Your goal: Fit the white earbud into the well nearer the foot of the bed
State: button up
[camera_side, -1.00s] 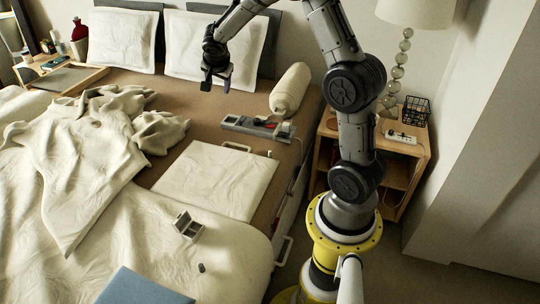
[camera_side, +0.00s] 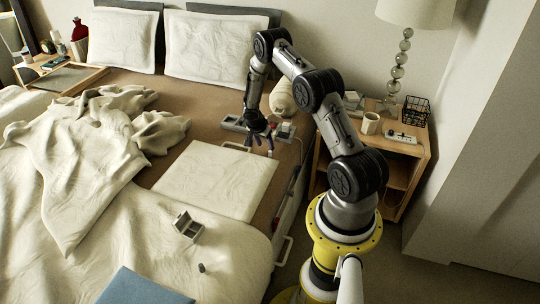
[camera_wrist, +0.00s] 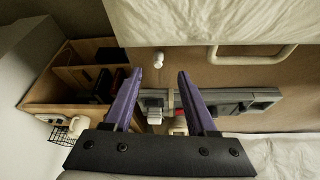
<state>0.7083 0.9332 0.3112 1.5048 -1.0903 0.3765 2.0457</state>
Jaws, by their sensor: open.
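A small white piece that looks like the earbud (camera_wrist: 158,60) lies on the brown sheet in the wrist view, between the white pad and the grey tray. In the side view I cannot make it out near my gripper. My gripper (camera_side: 260,149) is open and empty, pointing down by the pad's far edge. In the wrist view its two purple fingers (camera_wrist: 156,74) stand apart, with the white piece between their tips in the picture; the height gap is unclear. A small grey open box with compartments (camera_side: 188,226), possibly the one with the wells, rests on the white duvet.
The long grey tray (camera_wrist: 245,101) lies close to my fingers. The white pad (camera_side: 215,180) has a handle (camera_wrist: 250,57) at its edge. A small grey cylinder (camera_side: 201,267) and a blue item (camera_side: 145,287) lie on the duvet. The nightstand (camera_side: 408,147) holds a mug (camera_side: 370,124).

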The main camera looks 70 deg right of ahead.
aim_at(270, 154)
jog(key=shift+s+x, duration=0.2)
jog(key=shift+x, duration=3.4)
grip_shut()
